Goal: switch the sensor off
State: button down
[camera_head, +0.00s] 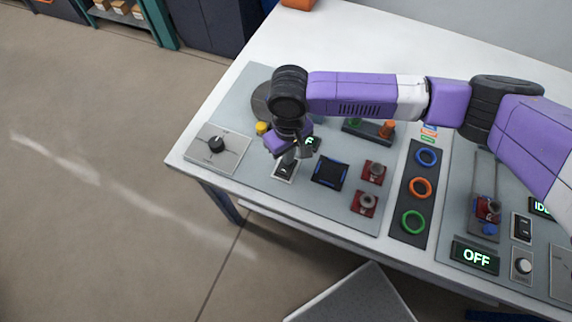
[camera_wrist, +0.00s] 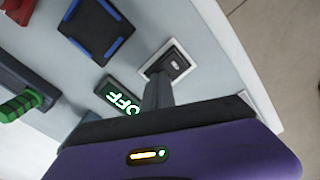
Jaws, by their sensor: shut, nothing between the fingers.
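A dark rocker switch in a pale frame (camera_wrist: 176,62) is on the grey panel, just beyond my fingertips in the wrist view. In the head view the same switch (camera_head: 284,171) sits near the panel's front edge, partly covered by my gripper. My gripper (camera_wrist: 157,88) is shut and empty, pointing down at the switch. Whether the fingertips touch it I cannot tell.
A black pad with blue edges (camera_head: 329,173) and red-based knobs (camera_head: 366,203) are right of the switch. A dial plate (camera_head: 217,149) is left. Coloured rings (camera_head: 421,187) and another OFF display (camera_head: 475,257) are farther right. The white table's front edge is close.

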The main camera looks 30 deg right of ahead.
notch_tip(320, 180, up, 7)
jog(key=p, duration=0.5)
jog(key=shift+p, duration=0.3)
dwell(0.5)
